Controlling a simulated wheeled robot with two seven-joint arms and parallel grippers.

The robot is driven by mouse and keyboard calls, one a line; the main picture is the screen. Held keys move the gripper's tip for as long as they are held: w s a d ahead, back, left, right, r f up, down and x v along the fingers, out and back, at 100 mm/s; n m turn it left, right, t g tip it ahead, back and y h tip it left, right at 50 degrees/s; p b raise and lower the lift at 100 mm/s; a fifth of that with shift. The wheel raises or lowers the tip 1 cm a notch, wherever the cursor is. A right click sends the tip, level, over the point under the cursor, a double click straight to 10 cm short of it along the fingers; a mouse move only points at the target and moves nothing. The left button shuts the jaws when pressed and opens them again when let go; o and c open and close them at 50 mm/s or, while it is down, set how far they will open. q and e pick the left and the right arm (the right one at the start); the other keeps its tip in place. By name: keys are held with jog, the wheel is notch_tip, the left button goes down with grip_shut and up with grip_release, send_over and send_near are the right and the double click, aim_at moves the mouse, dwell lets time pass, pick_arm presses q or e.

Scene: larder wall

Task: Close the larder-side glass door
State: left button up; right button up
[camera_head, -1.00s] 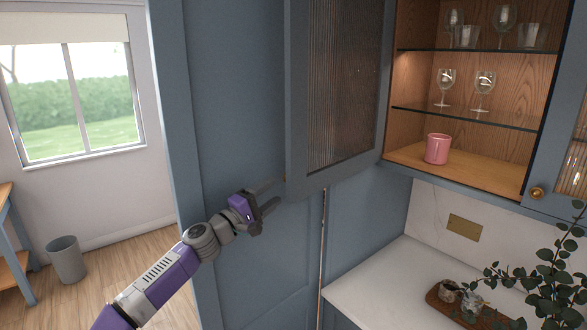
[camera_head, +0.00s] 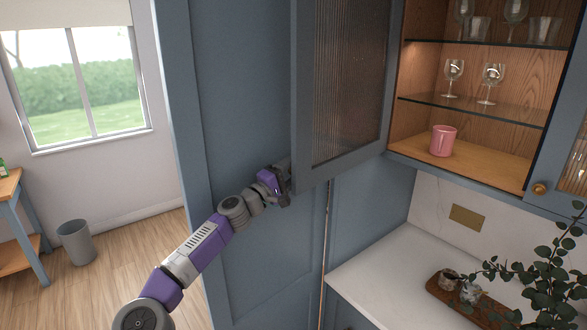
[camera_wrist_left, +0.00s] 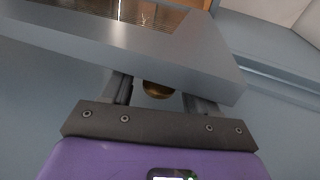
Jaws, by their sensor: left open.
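The larder-side glass door (camera_head: 345,95), blue-grey with a ribbed pane, stands open at the left of the lit cabinet. Its lower frame also shows in the left wrist view (camera_wrist_left: 120,45). A round brass knob (camera_wrist_left: 158,90) on the door shows there between the two fingers of my left gripper (camera_wrist_left: 161,94). In the head view my left gripper (camera_head: 285,190) is at the door's lower free corner, partly hidden behind the door's edge. Its jaws are open, and I cannot tell whether they touch the knob. My right gripper is not in view.
The open cabinet (camera_head: 470,172) holds a pink mug (camera_head: 443,141) and several glasses on glass shelves. Another glass door with a brass knob (camera_head: 539,189) is at the right. Below are a white counter (camera_head: 385,265), a wooden board (camera_head: 440,291) and a leafy plant (camera_head: 545,275).

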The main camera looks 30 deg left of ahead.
pick_arm(q)
grip_shut()
dwell(0.3)
jog(key=shift+d, duration=0.1)
